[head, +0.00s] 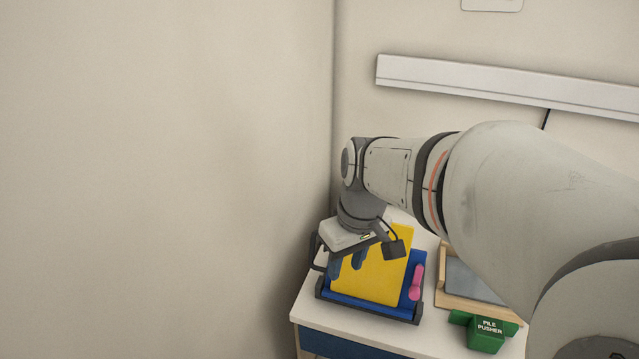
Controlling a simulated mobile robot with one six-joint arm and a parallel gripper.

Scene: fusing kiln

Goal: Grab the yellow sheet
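The yellow sheet (375,276) stands tilted in a blue rack (370,308) with a dark frame, on the white-topped table near the corner. My gripper (346,264) is at the upper left part of the sheet. Its dark fingers show in front of or beside the sheet's left edge. The wrist and a small dark block on it hide part of the sheet's upper left. I cannot tell whether the fingers touch the sheet or are closed on it.
A pink object (416,283) is at the rack's right side. A wooden-framed tray (453,303) with a grey surface and a green block labelled "PILE PUSHER" (487,332) lie farther right. Walls stand close at the left and behind. Bare tabletop (345,330) shows in front of the rack.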

